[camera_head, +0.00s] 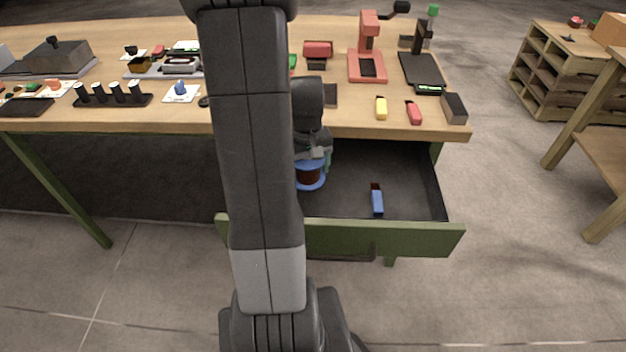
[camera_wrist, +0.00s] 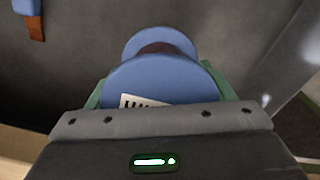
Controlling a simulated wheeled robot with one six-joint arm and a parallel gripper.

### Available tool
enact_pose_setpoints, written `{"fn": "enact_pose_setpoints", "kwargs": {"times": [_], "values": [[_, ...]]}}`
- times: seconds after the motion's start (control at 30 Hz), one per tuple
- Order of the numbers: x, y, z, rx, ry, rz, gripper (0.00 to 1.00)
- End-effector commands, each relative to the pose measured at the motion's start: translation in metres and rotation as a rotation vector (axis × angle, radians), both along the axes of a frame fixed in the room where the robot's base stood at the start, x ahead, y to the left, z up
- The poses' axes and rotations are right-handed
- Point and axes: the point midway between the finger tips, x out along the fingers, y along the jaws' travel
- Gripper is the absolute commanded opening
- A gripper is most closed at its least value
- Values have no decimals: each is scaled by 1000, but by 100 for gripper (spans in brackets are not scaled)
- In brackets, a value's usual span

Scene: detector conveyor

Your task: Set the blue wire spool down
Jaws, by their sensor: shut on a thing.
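The blue wire spool (camera_head: 310,181) has blue flanges and a dark reddish-brown winding. It is at the left part of the open drawer (camera_head: 340,238), low inside it in the head view. My gripper (camera_head: 316,160) is above the spool and shut on it. In the wrist view the spool (camera_wrist: 160,70) sits between the green fingers of my gripper (camera_wrist: 162,88), with a white barcode label on its near flange. I cannot tell whether the spool touches the drawer floor. My arm hides the left part of the drawer.
A blue-and-brown object (camera_head: 377,202) lies on the drawer floor to the right; it also shows in the wrist view (camera_wrist: 30,14). The drawer floor between it and the spool is clear. The wooden tabletop (camera_head: 360,128) overhangs behind, holding yellow and red tools and several devices.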

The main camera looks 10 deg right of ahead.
Motion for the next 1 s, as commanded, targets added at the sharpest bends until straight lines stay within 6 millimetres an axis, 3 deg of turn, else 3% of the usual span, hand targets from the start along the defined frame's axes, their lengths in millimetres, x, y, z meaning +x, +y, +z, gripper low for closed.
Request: {"fn": "enact_pose_setpoints", "kwargs": {"times": [0.4, 0.8, 0.83, 0.93, 1.0], "values": [[0, 0, -43, 0, 1, 0, 34], [0, 0, -49, -1, -2, 0, 34], [0, 0, -49, 0, -1, 0, 79], [0, 0, -48, 0, -1, 0, 97], [0, 0, -48, 0, -1, 0, 97]]}}
